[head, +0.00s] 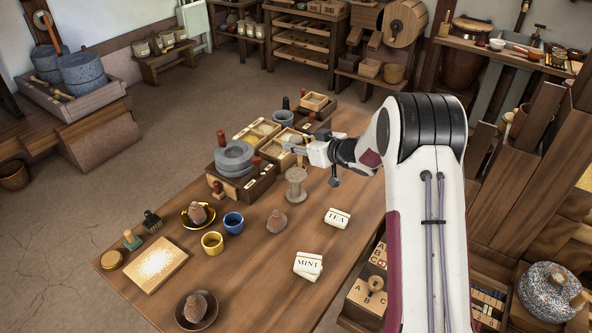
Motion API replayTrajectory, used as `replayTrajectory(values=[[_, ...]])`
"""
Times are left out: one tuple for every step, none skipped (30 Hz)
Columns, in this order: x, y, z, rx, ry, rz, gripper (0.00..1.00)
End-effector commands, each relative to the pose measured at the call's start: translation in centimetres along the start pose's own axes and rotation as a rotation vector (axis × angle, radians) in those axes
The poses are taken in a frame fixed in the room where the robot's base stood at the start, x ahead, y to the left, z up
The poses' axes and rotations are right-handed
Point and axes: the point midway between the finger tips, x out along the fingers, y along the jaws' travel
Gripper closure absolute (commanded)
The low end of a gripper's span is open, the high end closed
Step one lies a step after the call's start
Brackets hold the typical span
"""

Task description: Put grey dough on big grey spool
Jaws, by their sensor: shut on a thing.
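The grey spool (296,184) stands upright on the table, right of the round grey millstones. My gripper (296,150) reaches in from the right, above and behind the spool, in front of the sectioned boxes. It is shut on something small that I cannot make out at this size. Brownish-grey dough-like lumps show elsewhere: one lump (276,220) on the bare table, one lump (198,213) on a yellow-rimmed dish, and one lump (195,307) in a dark bowl. Which of these counts as the grey dough is unclear.
Grey millstones (234,157) sit on a dark wooden box. A yellow cup (212,242), a blue cup (233,223), a wooden board (155,264), a TEA packet (338,217) and a MINT packet (308,265) stand around.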

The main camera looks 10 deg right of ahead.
Motion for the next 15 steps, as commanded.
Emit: replayTrajectory(values=[[0.2,0.0,0.6,0.002,-0.001,0.0,0.96],[0.4,0.0,1.0,0.002,-0.001,0.0,0.96],[0.6,0.0,1.5,0.003,-0.002,-0.001,0.96],[0.7,0.0,1.9,0.002,-0.002,0.0,0.96],[0.9,0.0,2.2,0.002,-0.002,0.0,0.96],[1.1,0.0,2.8,0.003,-0.003,0.0,0.96],[1.3,0.0,3.2,0.003,-0.003,0.0,0.96],[1.4,0.0,3.5,0.002,-0.002,0.0,0.96],[1.6,0.0,3.9,0.002,-0.002,0.0,0.96],[1.7,0.0,4.2,0.002,-0.001,0.0,0.96],[1.8,0.0,4.4,0.002,-0.001,0.0,0.96],[1.9,0.0,4.6,0.001,0.0,0.0,0.96],[1.9,0.0,4.7,0.001,0.0,0.0,0.96],[2.0,0.0,4.8,0.0,0.0,0.0,0.96],[2.0,0.0,4.9,0.0,0.0,0.0,0.96]])
